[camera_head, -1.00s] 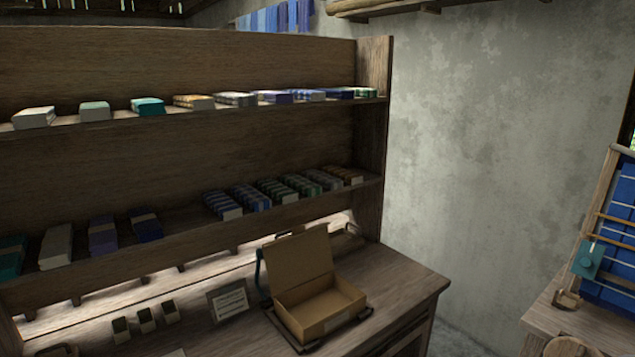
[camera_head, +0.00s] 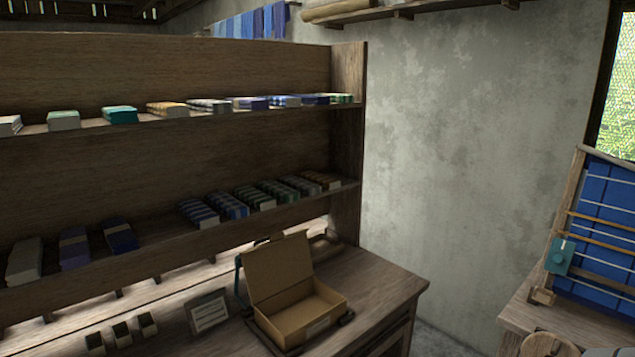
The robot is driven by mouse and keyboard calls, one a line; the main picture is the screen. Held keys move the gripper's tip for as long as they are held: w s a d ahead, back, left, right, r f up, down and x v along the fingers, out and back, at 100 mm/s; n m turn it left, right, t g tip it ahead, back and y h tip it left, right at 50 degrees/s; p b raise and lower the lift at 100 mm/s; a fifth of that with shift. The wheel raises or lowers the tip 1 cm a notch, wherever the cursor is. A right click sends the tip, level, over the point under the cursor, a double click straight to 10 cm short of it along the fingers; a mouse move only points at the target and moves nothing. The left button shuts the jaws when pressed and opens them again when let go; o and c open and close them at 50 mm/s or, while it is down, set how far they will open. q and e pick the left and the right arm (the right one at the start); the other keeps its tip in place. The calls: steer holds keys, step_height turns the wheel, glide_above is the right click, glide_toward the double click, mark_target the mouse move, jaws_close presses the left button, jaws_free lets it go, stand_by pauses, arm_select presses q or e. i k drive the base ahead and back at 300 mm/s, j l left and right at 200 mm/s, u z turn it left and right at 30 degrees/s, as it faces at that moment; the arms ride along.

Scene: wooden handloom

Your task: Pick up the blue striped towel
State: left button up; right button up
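Several folded striped towels lie in a row on the lower shelf. One is blue striped (camera_head: 228,205), between a dark blue and white striped towel (camera_head: 198,213) on its left and a green striped one (camera_head: 256,197) on its right. Other folded cloths with blue and white patterns (camera_head: 285,101) lie on the upper shelf, too small to tell their stripes well. Neither of my grippers shows in this view.
An open cardboard box (camera_head: 303,321) sits on the wooden counter (camera_head: 378,277) below the shelves. A small framed sign (camera_head: 208,312) and small dark holders (camera_head: 122,333) stand left of it. A loom-like frame with blue panels (camera_head: 590,235) stands at the right.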

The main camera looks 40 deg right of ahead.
mark_target(201, 216)
steer(key=l+u, duration=0.5)
steer(key=u, duration=0.15)
steer(key=l+u, duration=0.5)
steer(key=l, duration=0.35)
steer(key=k+l+u, duration=0.1)
steer(key=l, duration=0.4)
